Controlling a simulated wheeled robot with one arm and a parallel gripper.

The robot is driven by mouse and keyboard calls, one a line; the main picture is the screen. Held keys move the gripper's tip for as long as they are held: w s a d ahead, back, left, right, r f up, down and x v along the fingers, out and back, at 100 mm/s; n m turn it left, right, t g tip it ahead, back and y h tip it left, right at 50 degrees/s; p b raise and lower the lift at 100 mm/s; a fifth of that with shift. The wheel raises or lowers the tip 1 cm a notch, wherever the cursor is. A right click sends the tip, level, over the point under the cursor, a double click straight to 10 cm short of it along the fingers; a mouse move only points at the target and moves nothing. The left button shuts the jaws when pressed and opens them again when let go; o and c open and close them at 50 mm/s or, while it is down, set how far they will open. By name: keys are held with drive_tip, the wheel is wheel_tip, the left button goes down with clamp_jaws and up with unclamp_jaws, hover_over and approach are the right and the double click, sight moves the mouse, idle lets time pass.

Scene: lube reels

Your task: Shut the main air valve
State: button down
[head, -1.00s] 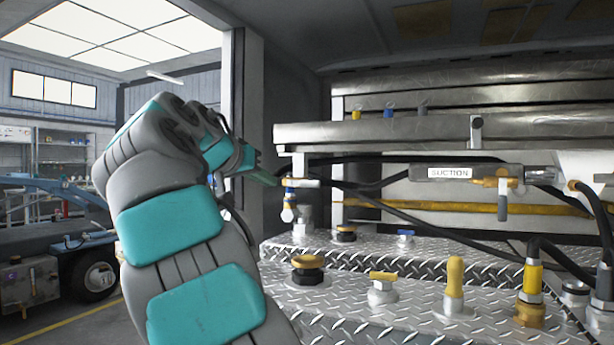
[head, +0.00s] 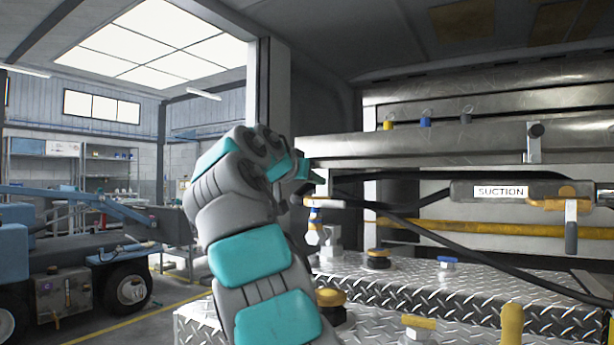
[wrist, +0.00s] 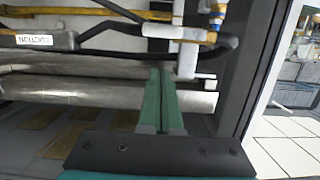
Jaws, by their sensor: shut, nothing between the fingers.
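A small valve (head: 314,222) with a blue band and a pale hanging part is at the left end of the pipework in the head view. It looks like the main air valve, but I see no label naming it. Brass and blue fittings, probably this valve (wrist: 216,20), show at the top of the upside-down wrist view. My gripper (head: 316,179) is just above this valve in the head view. In the wrist view its green fingers (wrist: 160,75) are together and empty, beside a white block (wrist: 188,60). Contact is not clear.
A pipe labelled SUCTION (head: 500,191) with a hanging lever (head: 571,235) is at right. Black hoses (head: 430,240) cross the middle. A metal bar (head: 420,150) runs behind. The diamond-plate deck (head: 460,290) below holds several caps. A door post (head: 265,90) stands at left.

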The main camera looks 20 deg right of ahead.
sight(332, 205)
drive_tip(key=w+d+f+b, duration=0.1)
drive_tip(key=w+d+f, duration=0.2)
drive_tip(key=d+f, duration=0.1)
idle(0.3)
drive_tip(key=shift+w, duration=0.1)
drive_tip(key=shift+d+f+m+b, duration=0.15)
drive_tip(key=shift+f+m+b, duration=0.75)
drive_tip(key=shift+b, duration=0.8)
idle(2.1)
drive_tip(key=shift+r+m+t, duration=0.1)
drive_tip(key=shift+m+t, duration=0.2)
